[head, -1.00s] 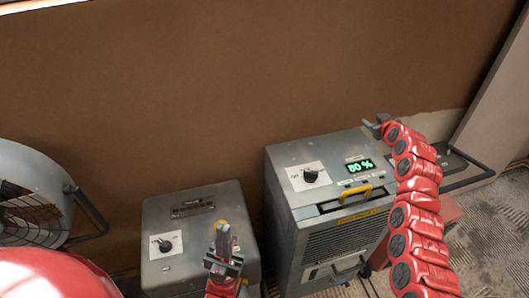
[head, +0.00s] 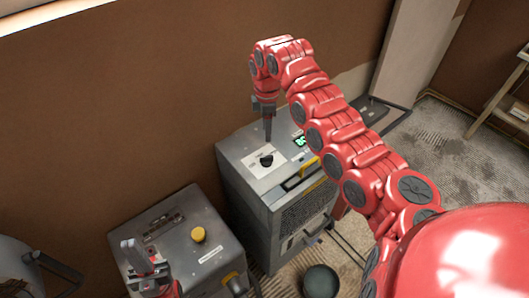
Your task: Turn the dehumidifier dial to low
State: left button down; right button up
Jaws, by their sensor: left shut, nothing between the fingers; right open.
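The dehumidifier, a grey metal machine (head: 233,163) with a front grille and yellow handle, stands against the brown wall. Its black dial (head: 266,160) sits on a white label plate on top; the label and the pointer's setting are too small to read. Its green display (head: 300,141) is partly hidden behind my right arm. My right gripper (head: 268,138) points down just above and behind the dial, open; I cannot tell whether it touches. My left gripper (head: 128,244) is shut and empty, over the lower grey box at the left.
The lower grey box (head: 180,220) has a yellow knob (head: 198,234) on top. A dark round container (head: 320,281) is on the floor in front. A fan (head: 20,270) is at the far left. A wooden rack (head: 505,100) stands at the right.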

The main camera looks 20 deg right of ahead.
aim_at(266, 156)
notch_tip(266, 156, down, 11)
jog(key=p, duration=0.3)
jog(key=shift+a+r+p, duration=0.1)
jog(key=shift+p, duration=0.2)
jog(key=shift+f, duration=0.8)
grip_shut()
